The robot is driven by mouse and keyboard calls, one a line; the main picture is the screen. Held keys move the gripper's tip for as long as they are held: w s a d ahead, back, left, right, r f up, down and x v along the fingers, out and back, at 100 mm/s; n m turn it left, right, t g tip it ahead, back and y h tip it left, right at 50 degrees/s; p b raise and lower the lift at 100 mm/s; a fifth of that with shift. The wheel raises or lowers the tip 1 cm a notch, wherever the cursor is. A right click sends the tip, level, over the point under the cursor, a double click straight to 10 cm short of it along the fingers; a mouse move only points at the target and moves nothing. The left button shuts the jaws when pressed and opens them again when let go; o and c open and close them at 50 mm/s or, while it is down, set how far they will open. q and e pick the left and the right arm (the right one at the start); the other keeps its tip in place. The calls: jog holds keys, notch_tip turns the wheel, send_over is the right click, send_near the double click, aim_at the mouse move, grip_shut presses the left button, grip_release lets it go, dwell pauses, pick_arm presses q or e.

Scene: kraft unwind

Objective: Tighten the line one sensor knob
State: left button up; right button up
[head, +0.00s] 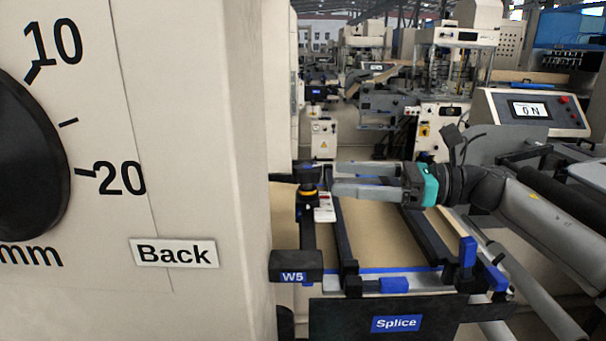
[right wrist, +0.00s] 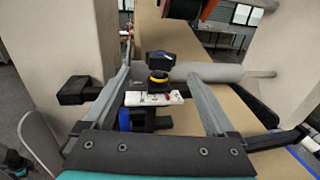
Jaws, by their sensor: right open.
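The sensor knob (head: 308,176) is a small black knob with a yellow ring beneath it, above a white sensor body (head: 324,208). In the right wrist view the black knob (right wrist: 160,62) stands near the middle, over the white body (right wrist: 154,98). My right gripper (head: 334,178) reaches in from the right, its fingers level and pointing at the knob. In the right wrist view its open fingers (right wrist: 160,75) lie on either side of the knob, with a gap on both sides. My left gripper is not seen in the head view.
A large pale machine panel with a black dial (head: 28,160) and a "Back" label (head: 175,252) fills the left. A black W5 block (head: 295,264) and the Splice plate (head: 395,322) are below. A grey roller (right wrist: 215,72) lies behind the knob.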

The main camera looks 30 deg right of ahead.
aim_at(321, 177)
jog(key=shift+b+x, duration=0.55)
jog(key=shift+x, duration=3.35)
jog(key=c, duration=1.4)
